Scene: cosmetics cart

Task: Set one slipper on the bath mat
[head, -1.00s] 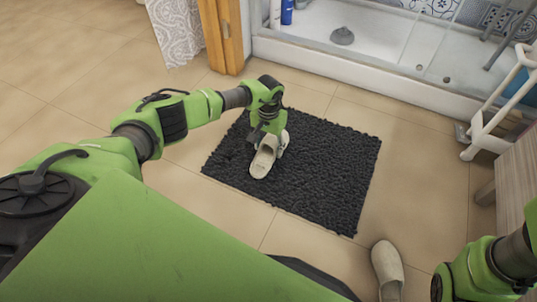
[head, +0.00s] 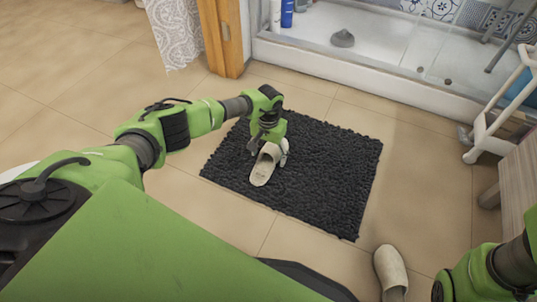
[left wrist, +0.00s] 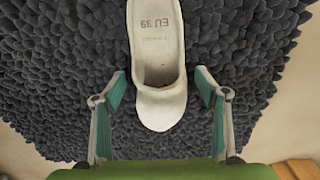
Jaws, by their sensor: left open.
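A cream slipper (head: 264,166) lies on the dark grey shaggy bath mat (head: 335,175), toward the mat's left side. My left gripper (head: 268,146) is over the slipper's far end. In the left wrist view the slipper (left wrist: 158,60) shows its insole marked EU 39, and its closed toe lies between the open fingers of my left gripper (left wrist: 160,95), with gaps on both sides. A second cream slipper (head: 390,268) is on the tiled floor at the lower right, off the mat. My right arm shows at the lower right, but its gripper is out of view.
A shower tray (head: 375,45) with a raised edge runs behind the mat. A white-framed stool (head: 490,130) and a wooden cabinet (head: 515,180) stand at the right. A patterned curtain (head: 178,30) hangs at upper left. Tiles around the mat are mostly clear.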

